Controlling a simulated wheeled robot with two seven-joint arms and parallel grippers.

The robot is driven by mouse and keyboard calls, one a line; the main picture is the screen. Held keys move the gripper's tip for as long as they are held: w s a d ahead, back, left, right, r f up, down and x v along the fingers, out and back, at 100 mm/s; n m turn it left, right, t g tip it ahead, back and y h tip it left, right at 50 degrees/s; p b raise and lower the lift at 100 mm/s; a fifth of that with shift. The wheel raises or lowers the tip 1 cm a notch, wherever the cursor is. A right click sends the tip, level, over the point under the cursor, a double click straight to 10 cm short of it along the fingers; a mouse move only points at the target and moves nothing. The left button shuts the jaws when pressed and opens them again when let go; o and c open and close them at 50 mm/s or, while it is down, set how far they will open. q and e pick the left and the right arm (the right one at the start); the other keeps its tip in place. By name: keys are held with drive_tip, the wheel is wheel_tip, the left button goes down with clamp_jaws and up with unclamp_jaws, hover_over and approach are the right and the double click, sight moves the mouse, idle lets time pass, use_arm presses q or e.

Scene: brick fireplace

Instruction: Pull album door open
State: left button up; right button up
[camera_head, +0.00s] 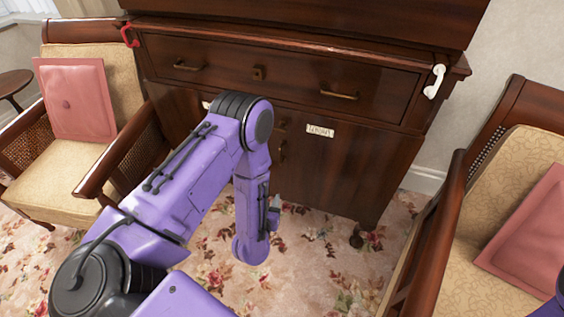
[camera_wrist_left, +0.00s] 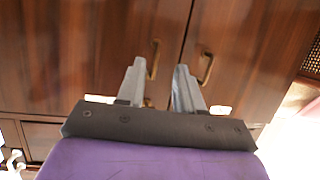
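A dark wooden cabinet (camera_head: 345,170) has two lower doors, both shut. A white label (camera_head: 320,131) is on the right door; its text is too small to read surely. A brass handle (camera_head: 282,152) shows at the middle, partly beside my arm. In the left wrist view, which is upside down, two brass handles, one (camera_wrist_left: 153,60) and another (camera_wrist_left: 208,68), flank the door seam. My left gripper (camera_wrist_left: 160,68) is open, its fingers apart, with one handle showing between them; contact cannot be told. In the head view the left gripper (camera_head: 275,204) is low before the doors.
A drawer (camera_head: 300,78) above the doors is shut. A red handset-like hook (camera_head: 129,36) and a white one (camera_head: 434,82) hang at the cabinet's corners. Cushioned armchairs stand at left (camera_head: 85,160) and right (camera_head: 500,190). Flowered carpet (camera_head: 310,260) lies open between them.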

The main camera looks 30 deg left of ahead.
sight(280, 153)
use_arm(q)
drive_tip(key=w+a+r+t+y, duration=0.1)
drive_tip(key=w+a, duration=0.1)
drive_tip(key=w, duration=0.3)
drive_tip(key=w+a+r+t, duration=0.1)
drive_tip(key=w+a, duration=0.1)
drive_tip(key=w, duration=0.3)
drive_tip(key=w+a+r+t+y+b, duration=0.1)
drive_tip(key=w+a, duration=0.1)
drive_tip(key=w, duration=0.3)
drive_tip(key=shift+r+n+y, duration=0.3)
clamp_jaws()
